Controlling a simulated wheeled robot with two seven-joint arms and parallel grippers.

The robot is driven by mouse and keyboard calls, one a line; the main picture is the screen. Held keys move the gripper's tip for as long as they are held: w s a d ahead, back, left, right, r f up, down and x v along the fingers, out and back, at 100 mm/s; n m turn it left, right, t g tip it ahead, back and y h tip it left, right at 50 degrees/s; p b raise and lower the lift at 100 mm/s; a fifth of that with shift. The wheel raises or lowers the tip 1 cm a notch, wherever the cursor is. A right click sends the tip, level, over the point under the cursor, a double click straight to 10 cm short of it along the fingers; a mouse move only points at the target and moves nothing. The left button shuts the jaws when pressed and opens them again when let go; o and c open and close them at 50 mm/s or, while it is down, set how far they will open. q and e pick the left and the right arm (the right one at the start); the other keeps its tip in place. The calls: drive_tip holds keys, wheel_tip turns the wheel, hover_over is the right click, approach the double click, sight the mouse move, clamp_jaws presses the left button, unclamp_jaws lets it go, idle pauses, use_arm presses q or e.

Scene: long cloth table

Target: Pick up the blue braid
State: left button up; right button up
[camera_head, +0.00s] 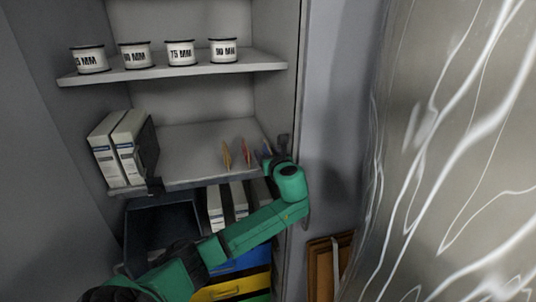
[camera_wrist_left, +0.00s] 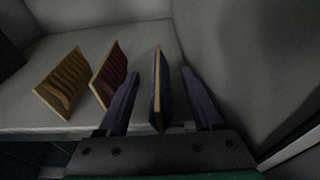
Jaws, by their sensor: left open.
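The blue braid (camera_wrist_left: 157,88) is a thin upright card with a tan edge on the shelf, seen nearly edge-on in the left wrist view. My left gripper (camera_wrist_left: 160,73) is open, with one finger on each side of it. Gaps show between the card and both fingers. In the head view my left gripper (camera_head: 276,149) is at the right end of the middle shelf. There, the blue card is small and partly hidden by the gripper. My right gripper is out of view.
A red card (camera_wrist_left: 109,76) and a yellow card (camera_wrist_left: 63,83) stand to the left on the shelf (camera_head: 190,150). The cabinet's side wall (camera_wrist_left: 245,65) is close on the right. White binders (camera_head: 128,145) stand at the left end. Labelled spools (camera_head: 180,53) line the shelf above.

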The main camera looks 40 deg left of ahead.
use_arm(q)
clamp_jaws()
drive_tip(key=shift+r, duration=0.1)
